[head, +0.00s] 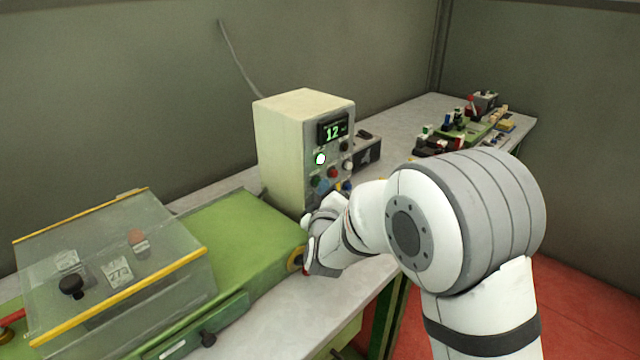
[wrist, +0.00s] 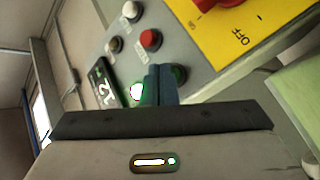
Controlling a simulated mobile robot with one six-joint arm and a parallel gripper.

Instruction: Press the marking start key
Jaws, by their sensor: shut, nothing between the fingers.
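The cream control box (head: 283,150) stands on the bench with a grey front panel and a green-lit display (head: 332,130) reading 12. The panel carries a bright white-green lamp (head: 320,159), a green key (head: 315,181) and a red key (head: 333,173). In the wrist view, my gripper (wrist: 161,72) is shut and empty, its fingertips in front of the panel. They partly cover the green key (wrist: 180,75), between the lit lamp (wrist: 137,92) and that key. I cannot tell whether they touch it. No key lettering is readable.
A yellow plate with a red rotary switch (wrist: 205,4) marked OFF is beside the keys. A green machine (head: 235,235) with a clear, yellow-edged cover (head: 110,260) stands left of the box. Small parts and a green tray (head: 470,133) lie at the bench's far end.

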